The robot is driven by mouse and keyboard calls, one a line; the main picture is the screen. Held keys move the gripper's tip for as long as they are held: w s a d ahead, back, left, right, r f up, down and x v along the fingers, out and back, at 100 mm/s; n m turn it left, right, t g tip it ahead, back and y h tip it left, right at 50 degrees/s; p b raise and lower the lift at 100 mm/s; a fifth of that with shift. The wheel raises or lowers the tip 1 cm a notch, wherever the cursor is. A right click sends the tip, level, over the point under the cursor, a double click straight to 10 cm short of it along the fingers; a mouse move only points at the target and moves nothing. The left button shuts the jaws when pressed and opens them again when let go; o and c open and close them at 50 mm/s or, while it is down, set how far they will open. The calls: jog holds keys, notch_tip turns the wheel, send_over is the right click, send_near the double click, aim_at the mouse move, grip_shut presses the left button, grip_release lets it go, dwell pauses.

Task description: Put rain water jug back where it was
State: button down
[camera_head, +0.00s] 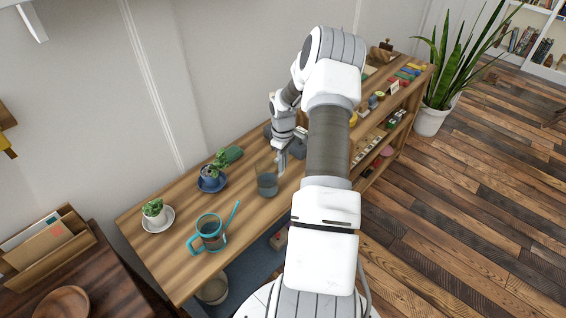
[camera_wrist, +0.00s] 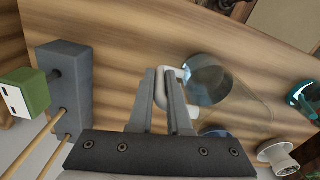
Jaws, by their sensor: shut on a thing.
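A clear jug (camera_head: 267,184) with blue-grey water in it is at the middle of the wooden shelf top (camera_head: 180,262), upright. I cannot tell whether its base touches the wood. My gripper (camera_head: 282,160) is at its back right side. In the wrist view the two fingers (camera_wrist: 170,88) are closed around the jug's pale handle, with the clear jug body (camera_wrist: 208,80) just to the right. The fingers partly hide the handle.
A plant in a blue pot (camera_head: 212,180) and a small plant on a white saucer (camera_head: 158,222) stand further back. A grey block (camera_wrist: 65,90) is left of the fingers. Bare wood lies between jug and mug.

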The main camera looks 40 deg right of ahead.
jog(key=c, duration=1.3)
grip_release()
jog(key=shift+f, duration=0.15)
jog(key=o, duration=0.4)
jog(key=shift+o, duration=0.2)
notch_tip(320, 180, up, 12)
jog(key=shift+r, duration=0.25)
